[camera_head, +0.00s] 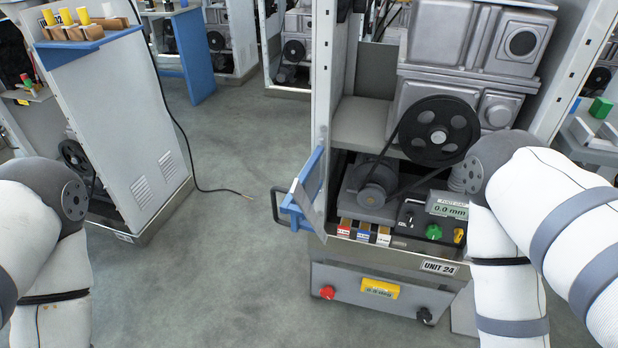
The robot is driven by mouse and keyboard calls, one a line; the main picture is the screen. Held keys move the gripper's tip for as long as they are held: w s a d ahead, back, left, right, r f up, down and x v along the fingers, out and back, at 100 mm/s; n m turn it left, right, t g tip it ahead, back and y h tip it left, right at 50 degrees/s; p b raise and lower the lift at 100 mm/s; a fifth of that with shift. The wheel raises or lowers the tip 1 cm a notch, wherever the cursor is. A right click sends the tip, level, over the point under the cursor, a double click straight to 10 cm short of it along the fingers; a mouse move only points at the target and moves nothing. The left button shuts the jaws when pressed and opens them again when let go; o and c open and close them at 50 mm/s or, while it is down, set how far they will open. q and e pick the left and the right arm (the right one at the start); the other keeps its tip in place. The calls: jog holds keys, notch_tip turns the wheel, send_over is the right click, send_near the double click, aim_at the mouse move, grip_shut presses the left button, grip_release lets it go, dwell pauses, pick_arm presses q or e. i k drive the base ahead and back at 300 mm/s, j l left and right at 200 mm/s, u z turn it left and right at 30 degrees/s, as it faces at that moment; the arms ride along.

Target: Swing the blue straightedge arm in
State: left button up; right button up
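The blue straightedge arm (297,213) sits at the left front corner of the dispenser frame marked UNIT 24 (438,267). It sticks out to the left of the frame, with a thin grey plate (309,209) slanting along it. Inside the frame, a large black pulley (438,131) and a smaller grey pulley (372,195) are joined by a belt. A display (447,208) beside them reads 0.0 mm. Parts of my two arms show at the left and right edges, but neither gripper is in view. The right arm hides part of the frame's right side.
A red knob (327,292), yellow display (380,288) and black knob (424,315) sit on the lower front panel. A green knob (433,232) is above. Another cabinet (115,120) stands left. A black cable (205,188) lies on the open grey floor between.

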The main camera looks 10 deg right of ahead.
aim_at(299, 202)
jog(key=i+j+z, duration=0.1)
jog(key=j+z, duration=0.3)
jog(key=j, duration=0.15)
jog(key=j+z, duration=0.4)
jog(key=j, duration=0.2)
jog(key=k+j+z, duration=0.1)
jog(key=j+z, duration=0.3)
jog(key=j, duration=0.2)
jog(key=i+j+z, duration=0.1)
jog(key=i+j, duration=0.1)
jog(key=i, duration=0.1)
